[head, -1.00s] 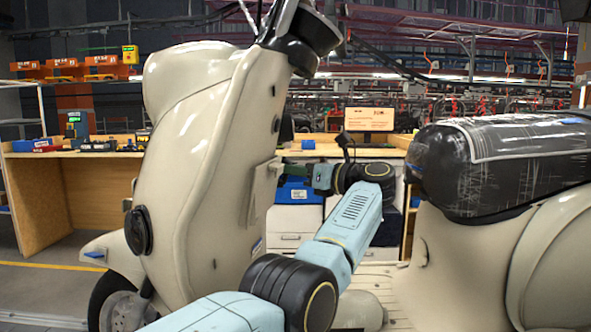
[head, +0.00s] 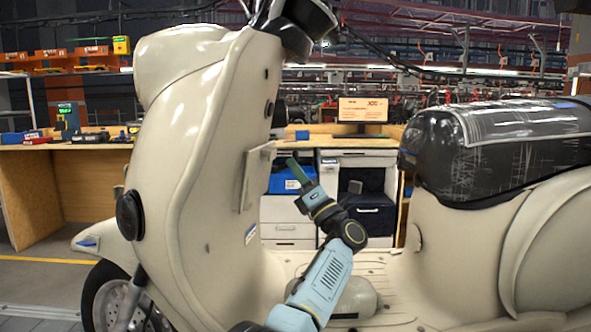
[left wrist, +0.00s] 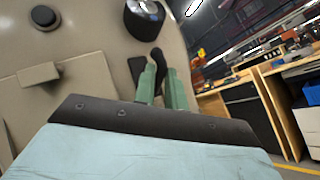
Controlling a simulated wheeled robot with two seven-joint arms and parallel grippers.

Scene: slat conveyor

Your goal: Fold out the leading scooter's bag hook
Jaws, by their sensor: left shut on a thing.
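The cream leading scooter (head: 195,150) stands side-on in the head view, its leg shield left of centre. In the left wrist view, the inner face of its leg shield (left wrist: 95,38) fills the upper left. A small black curved piece there, which looks like the bag hook (left wrist: 158,55), stands out from a dark base. My left gripper (left wrist: 161,72) has its green fingers on either side of this piece and is shut on it. In the head view my left gripper (head: 293,162) points up and left beside the shield; the hook cannot be made out there. My right gripper is not in view.
A cream box-like panel (head: 257,176) projects from the shield beside my left gripper. The wrapped black seat (head: 490,150) is at the right, above the flat footboard (head: 390,285). A wooden workbench (head: 60,185) with blue bins stands behind the scooter.

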